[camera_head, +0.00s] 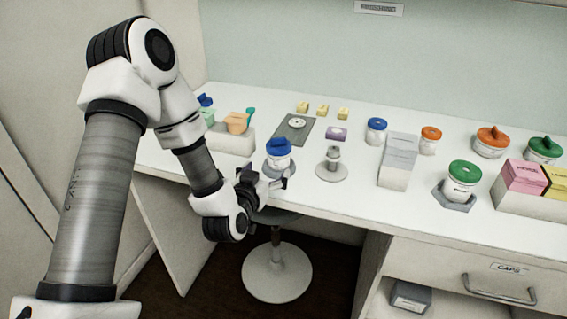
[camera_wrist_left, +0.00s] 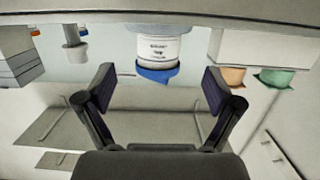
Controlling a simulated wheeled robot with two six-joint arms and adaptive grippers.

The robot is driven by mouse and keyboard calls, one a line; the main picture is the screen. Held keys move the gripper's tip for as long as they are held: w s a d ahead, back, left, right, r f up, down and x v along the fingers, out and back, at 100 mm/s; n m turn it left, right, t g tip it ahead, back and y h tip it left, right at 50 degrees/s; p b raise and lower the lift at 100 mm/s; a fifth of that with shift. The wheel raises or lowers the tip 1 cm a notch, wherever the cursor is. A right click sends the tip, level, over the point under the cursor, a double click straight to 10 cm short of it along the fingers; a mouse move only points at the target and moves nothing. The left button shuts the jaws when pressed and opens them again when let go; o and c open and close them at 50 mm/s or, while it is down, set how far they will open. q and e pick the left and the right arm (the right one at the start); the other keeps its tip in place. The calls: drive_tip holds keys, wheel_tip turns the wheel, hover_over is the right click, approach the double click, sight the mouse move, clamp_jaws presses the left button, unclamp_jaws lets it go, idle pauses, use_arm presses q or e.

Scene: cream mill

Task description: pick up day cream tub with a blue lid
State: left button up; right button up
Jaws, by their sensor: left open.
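A white tub with a blue lid (camera_head: 278,150) stands on a round pale disc near the front edge of the table. The lid has a raised grip. It also shows in the left wrist view (camera_wrist_left: 157,48), which is upside down; its label is too small to read. My left gripper (camera_head: 272,180) is open and empty just in front of this tub, its fingers apart and the tub beyond the fingertips (camera_wrist_left: 158,88). A second blue-lidded tub (camera_head: 376,130) stands farther back. Another blue lid (camera_head: 205,101) shows behind my left arm, partly hidden. My right gripper is not in view.
A grey stand (camera_head: 333,160) is close right of the near tub; a pale box with orange and green items (camera_head: 234,141) is to its left. A grey box stack (camera_head: 397,163) and green-lidded jar (camera_head: 462,180) are farther right. A stool (camera_head: 277,273) stands below.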

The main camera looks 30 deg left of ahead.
sight(275, 161)
use_arm(q)
drive_tip(key=shift+w+a+r, duration=0.1)
drive_tip(key=shift+w+r, duration=0.05)
drive_tip(key=shift+w, duration=0.35)
drive_tip(key=shift+w+a+r+p, duration=0.15)
drive_tip(key=shift+w+p, duration=0.2)
drive_tip(key=shift+w, duration=0.3)
drive_tip(key=x, duration=0.3)
drive_tip(key=p+x, duration=0.1)
drive_tip(key=x, duration=0.1)
drive_tip(key=shift+w+f, duration=0.15)
drive_tip(key=shift+f, duration=0.25)
drive_tip(key=shift+r, duration=0.1)
drive_tip(key=shift+s, duration=0.25)
drive_tip(key=c, duration=1.5)
